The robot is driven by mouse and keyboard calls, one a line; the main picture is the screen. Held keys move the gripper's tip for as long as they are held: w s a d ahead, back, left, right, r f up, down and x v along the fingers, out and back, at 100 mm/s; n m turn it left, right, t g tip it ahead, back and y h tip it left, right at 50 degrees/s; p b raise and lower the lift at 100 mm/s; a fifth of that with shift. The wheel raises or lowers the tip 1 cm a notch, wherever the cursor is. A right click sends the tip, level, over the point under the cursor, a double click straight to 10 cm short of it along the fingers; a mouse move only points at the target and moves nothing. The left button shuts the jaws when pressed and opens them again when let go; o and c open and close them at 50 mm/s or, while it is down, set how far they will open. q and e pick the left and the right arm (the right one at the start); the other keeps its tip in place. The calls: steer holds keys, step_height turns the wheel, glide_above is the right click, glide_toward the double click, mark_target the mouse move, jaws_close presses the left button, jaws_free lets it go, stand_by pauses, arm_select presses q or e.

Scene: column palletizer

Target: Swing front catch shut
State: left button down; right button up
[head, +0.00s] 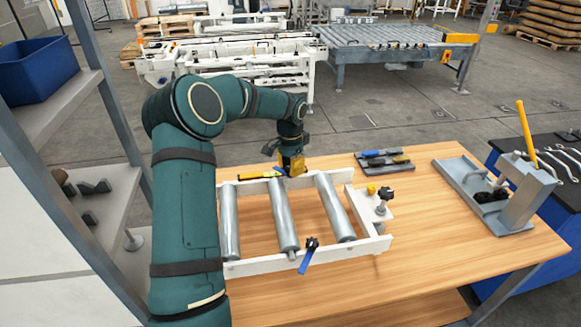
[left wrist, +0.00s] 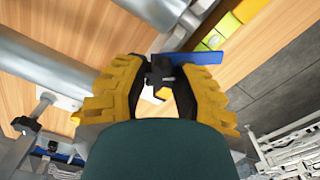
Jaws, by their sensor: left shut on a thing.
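A white roller frame (head: 345,251) with metal rollers (head: 282,215) lies on the wooden table. A catch with a blue lever (head: 307,259) and black knob (head: 312,243) sits on its near rail, the lever pointing down and outward. My left gripper (head: 291,166) is at the far rail. In the left wrist view its yellow fingers (left wrist: 160,72) are shut on the black knob (left wrist: 159,77) of another catch, whose blue lever (left wrist: 197,58) sticks out to the right. The fingers hide part of this knob. I cannot tell which catch is the front one. My right gripper is not in view.
A yellow tool (head: 256,175) lies by the far rail. A black star knob (head: 385,194) stands at the frame's right end. A dark tray (head: 384,160) and a grey fixture with a yellow handle (head: 527,135) stand to the right. The table's front right is clear.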

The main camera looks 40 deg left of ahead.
arm_select(q)
steer(key=shift+n, duration=0.3)
steer(key=n, duration=0.4)
steer(key=shift+n, duration=0.3)
steer(key=shift+n+p, duration=0.3)
steer(key=shift+n, duration=2)
steer(key=shift+a, duration=0.1)
steer(key=c, duration=0.7)
jaws_free()
